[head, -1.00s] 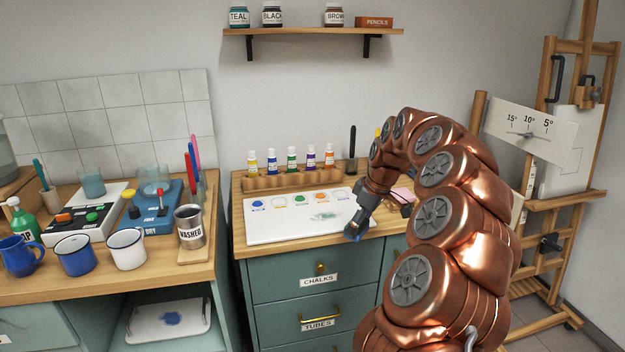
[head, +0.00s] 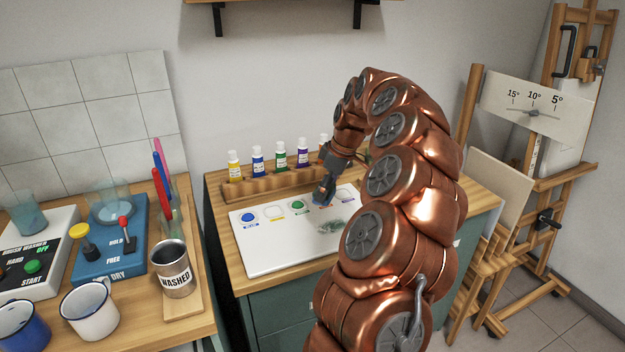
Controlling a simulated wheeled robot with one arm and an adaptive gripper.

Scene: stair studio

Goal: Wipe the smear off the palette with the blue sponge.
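The white palette (head: 268,255) lies on the wooden top of the green drawer cabinet, with several paint spots along its back edge. The smear (head: 331,226), a grey-green smudge, is on its right part, partly close behind my arm's outline. My gripper (head: 324,191) points down over the back right of the palette, behind and slightly left of the smear. I cannot tell whether the sponge touches the palette.
A wooden rack (head: 275,188) with several paint bottles stands just behind the palette. On the left table are a WASHED tin (head: 174,270), a white mug (head: 90,312) and a blue dryer (head: 112,250). An easel (head: 545,180) stands at the right. The palette's front left is clear.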

